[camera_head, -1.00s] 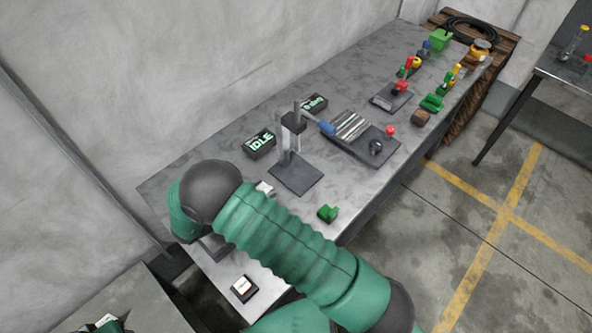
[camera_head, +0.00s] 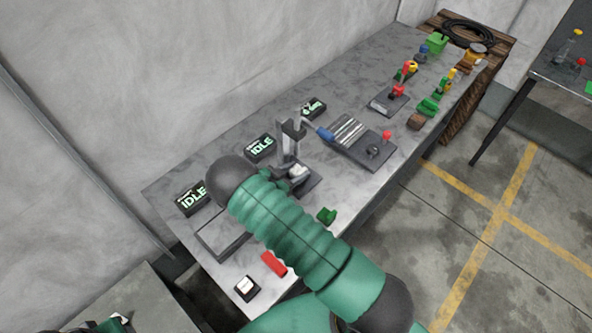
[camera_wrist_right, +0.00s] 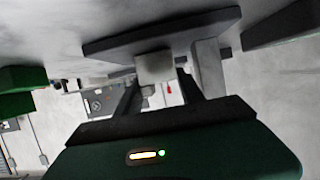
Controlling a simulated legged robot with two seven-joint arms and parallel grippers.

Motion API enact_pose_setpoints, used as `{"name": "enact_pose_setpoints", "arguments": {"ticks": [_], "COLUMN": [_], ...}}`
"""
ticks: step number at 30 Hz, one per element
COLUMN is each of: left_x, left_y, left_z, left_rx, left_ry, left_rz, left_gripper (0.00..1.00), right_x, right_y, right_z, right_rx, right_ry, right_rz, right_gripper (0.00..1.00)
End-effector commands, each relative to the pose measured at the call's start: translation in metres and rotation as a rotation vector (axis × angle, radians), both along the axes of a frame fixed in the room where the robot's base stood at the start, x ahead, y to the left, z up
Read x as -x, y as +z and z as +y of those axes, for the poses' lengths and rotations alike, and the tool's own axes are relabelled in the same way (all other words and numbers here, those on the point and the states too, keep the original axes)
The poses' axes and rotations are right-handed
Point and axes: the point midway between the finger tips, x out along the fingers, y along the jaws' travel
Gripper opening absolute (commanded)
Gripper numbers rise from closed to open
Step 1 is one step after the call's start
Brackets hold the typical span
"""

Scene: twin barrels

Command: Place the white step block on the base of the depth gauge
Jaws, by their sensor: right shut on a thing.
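The white step block (camera_head: 299,170) is over the dark base (camera_head: 312,184) of the depth gauge, beside its upright post (camera_head: 287,146). My right gripper (camera_head: 293,178) is shut on it, and my forearm covers part of the base. In the upside-down right wrist view, the block (camera_wrist_right: 155,67) sits between the fingers of my right gripper (camera_wrist_right: 157,88). Its far face is against or very close to the base plate (camera_wrist_right: 160,30); I cannot tell whether they touch. The gauge post (camera_wrist_right: 209,68) stands just to the right of the block there.
A green block (camera_head: 327,215) lies near the table's front edge. A red block (camera_head: 273,264), a black-and-white switch box (camera_head: 246,288) and a grey plate (camera_head: 220,236) are at the near end. IDLE displays (camera_head: 192,198) stand along the back. A panel with a blue handle (camera_head: 324,133) is beyond the gauge.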

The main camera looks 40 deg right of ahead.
Motion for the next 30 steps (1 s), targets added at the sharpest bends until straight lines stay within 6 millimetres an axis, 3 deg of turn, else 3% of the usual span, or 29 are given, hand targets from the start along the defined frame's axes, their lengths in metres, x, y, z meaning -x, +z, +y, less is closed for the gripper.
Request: {"name": "enact_pose_setpoints", "arguments": {"ticks": [5,6,10,21,23,30], "left_x": [0.000,0.000,0.000,0.000,0.000,0.000], "left_y": [-0.005,-0.003,-0.003,0.000,-0.003,-0.014], "left_z": [0.000,0.000,0.000,0.000,0.000,0.000], "left_rx": [0.000,0.000,0.000,0.000,0.000,0.000], "left_ry": [0.000,0.000,0.000,0.000,0.000,0.000], "left_rz": [0.000,0.000,0.000,0.000,0.000,0.000], "left_gripper": [0.36,0.36,0.36,0.36,0.36,0.36], "right_x": [0.000,0.000,0.000,0.000,0.000,0.005], "right_y": [-0.004,-0.003,-0.003,0.001,0.004,0.025], "right_z": [-0.001,0.000,0.000,0.003,0.012,0.069], "right_rx": [0.002,0.000,0.000,-0.001,-0.002,-0.002], "right_ry": [-0.001,-0.001,-0.001,0.000,0.000,0.002], "right_rz": [-0.001,0.000,0.000,0.000,-0.002,-0.003], "right_gripper": [0.00,0.51,0.67,0.67,0.67,0.67]}}
